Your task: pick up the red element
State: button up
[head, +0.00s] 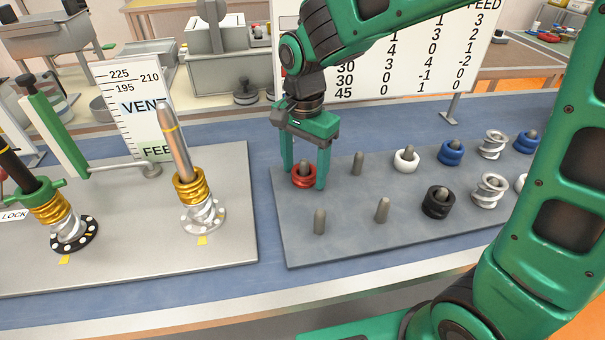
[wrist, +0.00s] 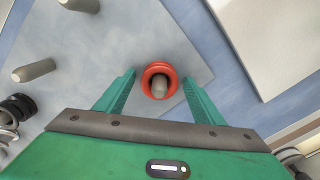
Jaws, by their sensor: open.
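The red element (head: 303,179) is a short red ring around a grey peg at the back left of the grey peg board (head: 290,235). My gripper (head: 305,178) is green, points down, and is open with one finger on each side of the red element in the head view. In the wrist view the red element (wrist: 158,70) sits around its peg, ahead of and between the spread finger tips of my gripper (wrist: 158,78). Gaps show between the ring and both fingers there, so the fingers do not grip it.
Bare pegs (head: 358,163) stand beside it. White (head: 406,160), blue (head: 451,152) and black (head: 437,203) elements sit on pegs to the right. A plate with two upright screw shafts (head: 178,150) is at left. A number board (head: 400,60) stands behind.

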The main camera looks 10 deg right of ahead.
jog(key=c, duration=1.2)
jog(key=shift+r, duration=0.1)
jog(key=shift+c, duration=0.2)
